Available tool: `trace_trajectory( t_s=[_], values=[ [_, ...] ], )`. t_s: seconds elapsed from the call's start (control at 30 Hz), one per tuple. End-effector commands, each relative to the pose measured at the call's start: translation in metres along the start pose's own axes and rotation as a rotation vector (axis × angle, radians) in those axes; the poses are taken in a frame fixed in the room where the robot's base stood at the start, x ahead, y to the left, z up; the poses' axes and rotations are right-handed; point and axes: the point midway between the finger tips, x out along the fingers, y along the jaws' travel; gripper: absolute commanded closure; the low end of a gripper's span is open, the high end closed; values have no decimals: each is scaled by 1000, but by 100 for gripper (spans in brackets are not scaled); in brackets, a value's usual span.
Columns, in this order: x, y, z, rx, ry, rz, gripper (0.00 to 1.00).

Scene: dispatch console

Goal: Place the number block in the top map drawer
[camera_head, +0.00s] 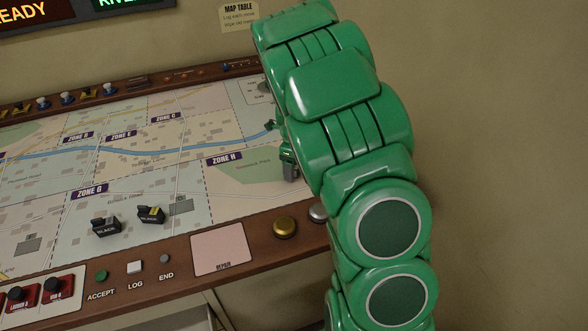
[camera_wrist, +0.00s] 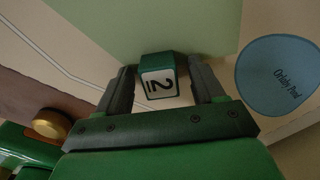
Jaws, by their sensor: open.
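In the head view my green arm covers most of this spot. Only part of my gripper (camera_head: 281,148) shows at the right end of the map, and I cannot make out the block there. I cannot clearly identify the top map drawer in either view.
Two black vehicle pieces (camera_head: 106,226) (camera_head: 152,214) stand on the map (camera_head: 60,195) to the left. The wooden front edge carries a gold button (camera_head: 285,227), a silver button (camera_head: 319,212) and a pink pad (camera_head: 220,249). Red switches (camera_head: 57,290) are at lower left.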

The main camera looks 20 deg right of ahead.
Motion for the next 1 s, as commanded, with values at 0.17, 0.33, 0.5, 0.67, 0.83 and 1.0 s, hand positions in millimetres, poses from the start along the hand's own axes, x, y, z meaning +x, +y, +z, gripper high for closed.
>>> trace_trajectory(
  t_s=[0.17, 0.33, 0.5, 0.67, 0.83, 1.0],
  values=[
    [-1, 0, 0, 0, 0, -1, 36],
    [-1, 0, 0, 0, 0, -1, 63],
    [-1, 0, 0, 0, 0, -1, 89],
    [-1, 0, 0, 0, 0, -1, 92],
    [-6, -1, 0, 0, -1, -3, 92],
    [-24, -1, 0, 0, -2, -5, 92]
  ],
)
